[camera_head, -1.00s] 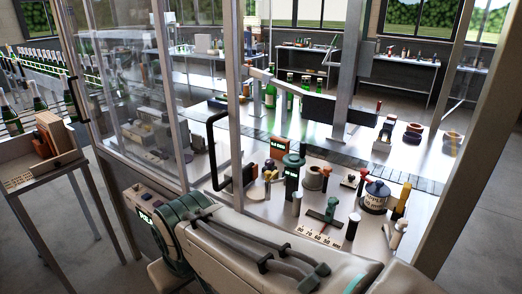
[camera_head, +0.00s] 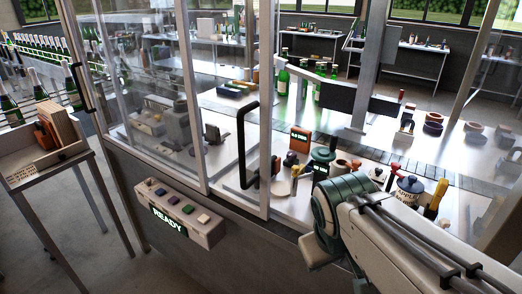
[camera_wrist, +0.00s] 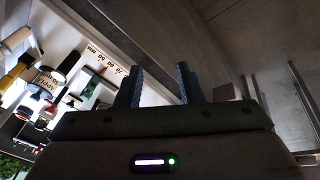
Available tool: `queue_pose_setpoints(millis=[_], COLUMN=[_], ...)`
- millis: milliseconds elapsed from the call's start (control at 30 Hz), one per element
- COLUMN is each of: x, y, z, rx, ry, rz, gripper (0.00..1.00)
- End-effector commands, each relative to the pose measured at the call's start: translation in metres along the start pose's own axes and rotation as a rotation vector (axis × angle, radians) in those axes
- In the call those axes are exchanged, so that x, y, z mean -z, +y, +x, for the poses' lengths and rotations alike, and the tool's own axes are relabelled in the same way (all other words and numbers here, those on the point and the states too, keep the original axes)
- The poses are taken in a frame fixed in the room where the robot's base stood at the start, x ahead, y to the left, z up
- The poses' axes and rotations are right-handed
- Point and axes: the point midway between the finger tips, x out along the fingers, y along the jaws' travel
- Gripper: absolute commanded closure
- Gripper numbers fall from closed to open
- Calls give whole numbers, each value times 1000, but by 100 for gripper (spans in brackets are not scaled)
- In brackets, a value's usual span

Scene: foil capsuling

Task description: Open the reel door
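A tall black bar handle (camera_head: 242,150) is on the framed clear panel at the front of the machine. A second, smaller black handle (camera_head: 83,87) is on the clear panel's left edge. I cannot tell which belongs to the reel door. Both panels look closed at the left, while the bay right of the tall handle stands uncovered. My arm reaches in from the lower right, below and right of the tall handle. My gripper (camera_wrist: 160,85) shows two upright fingers apart with nothing between them. Its fingertips are hidden in the head view, and no handle shows in the wrist view.
A control box (camera_head: 180,212) with coloured buttons and a READY display sticks out below the panels. A side table (camera_head: 50,165) with a wooden holder stands at left. Bottles (camera_head: 303,86), a labelled pot (camera_head: 408,192) and small tools stand inside the bay. Floor before the machine is clear.

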Motion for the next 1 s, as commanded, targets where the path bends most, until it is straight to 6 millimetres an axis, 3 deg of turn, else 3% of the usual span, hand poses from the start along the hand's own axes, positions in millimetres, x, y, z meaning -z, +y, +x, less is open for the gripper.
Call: queue_pose_setpoints(millis=[100,267,367,500,633,800,1000], x=[12,52,86,137,173,195,206], y=[-1,-5,-18,-57,-103,-147,-158], z=[17,18,10,-10,-33,-58,-69], rx=[-159,-427,-611,-896,-1148,-1377,-1461], ry=[-90,-228,-311,-416,-493,-555,-580], rz=[-385,-950,-1266,-1640,-1865,-1995,-2025], gripper=[65,65,65,65,65,65,65])
